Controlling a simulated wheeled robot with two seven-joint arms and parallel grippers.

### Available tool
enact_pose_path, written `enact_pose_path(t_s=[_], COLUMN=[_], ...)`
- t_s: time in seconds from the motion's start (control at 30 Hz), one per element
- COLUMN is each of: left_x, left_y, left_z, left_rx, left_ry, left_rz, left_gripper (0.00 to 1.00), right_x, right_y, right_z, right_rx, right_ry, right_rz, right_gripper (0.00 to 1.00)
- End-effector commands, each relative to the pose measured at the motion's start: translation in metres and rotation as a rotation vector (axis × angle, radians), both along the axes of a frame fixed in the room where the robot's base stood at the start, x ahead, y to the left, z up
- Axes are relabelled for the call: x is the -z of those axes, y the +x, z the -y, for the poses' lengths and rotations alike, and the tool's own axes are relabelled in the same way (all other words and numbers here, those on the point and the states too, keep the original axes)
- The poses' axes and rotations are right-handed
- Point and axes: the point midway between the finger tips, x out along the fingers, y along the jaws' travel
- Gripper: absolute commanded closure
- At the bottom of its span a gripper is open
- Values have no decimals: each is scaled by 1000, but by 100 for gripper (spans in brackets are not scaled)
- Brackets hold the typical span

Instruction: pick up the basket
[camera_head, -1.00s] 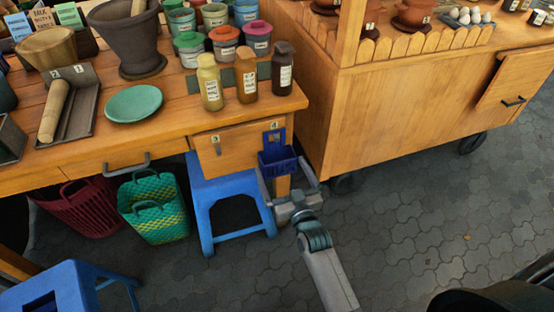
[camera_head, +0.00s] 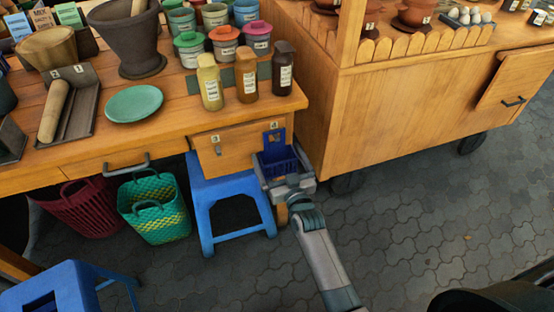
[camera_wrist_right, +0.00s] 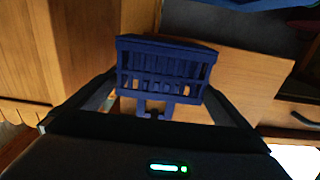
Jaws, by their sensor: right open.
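A small dark blue slatted basket (camera_head: 274,156) with a tall back plate is at the right front corner of the wooden table, beside the number 4 tag. My right gripper (camera_head: 277,164) is open, with one finger on each side of the basket. In the right wrist view the basket (camera_wrist_right: 166,66) sits between the two spread fingers, and I cannot tell if either touches it. The gripper palm hides the basket's lower front in the head view. My left gripper is not in view.
A blue stool (camera_head: 232,188) stands below, close to the right gripper. A green woven basket (camera_head: 154,206) and a maroon basket (camera_head: 83,207) stand under the table. Bottles (camera_head: 246,75) stand on the table above. A wooden cabinet (camera_head: 400,108) is close on the right. Open paving lies in front.

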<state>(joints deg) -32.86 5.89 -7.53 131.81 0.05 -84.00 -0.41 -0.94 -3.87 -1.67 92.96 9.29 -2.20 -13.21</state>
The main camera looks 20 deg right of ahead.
Motion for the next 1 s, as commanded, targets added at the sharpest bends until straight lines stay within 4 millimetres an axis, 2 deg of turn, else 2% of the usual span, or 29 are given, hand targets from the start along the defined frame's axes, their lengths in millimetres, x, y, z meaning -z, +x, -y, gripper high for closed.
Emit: enact_pose_path(t_s=[0.3,0.37,0.47,0.5,0.83,1.0], left_x=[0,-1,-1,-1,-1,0], left_y=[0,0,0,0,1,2], left_z=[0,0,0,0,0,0], left_rx=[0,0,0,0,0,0], left_ry=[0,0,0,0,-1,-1], left_rz=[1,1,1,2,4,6], left_gripper=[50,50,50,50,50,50], right_x=[0,0,0,0,-2,-10], right_y=[0,0,0,0,-1,-9], right_z=[0,0,0,0,0,0], right_rx=[0,0,0,0,0,0], right_ry=[0,1,0,0,0,1], right_rz=[0,0,0,0,1,2], right_gripper=[0,12,36,39,39,39])
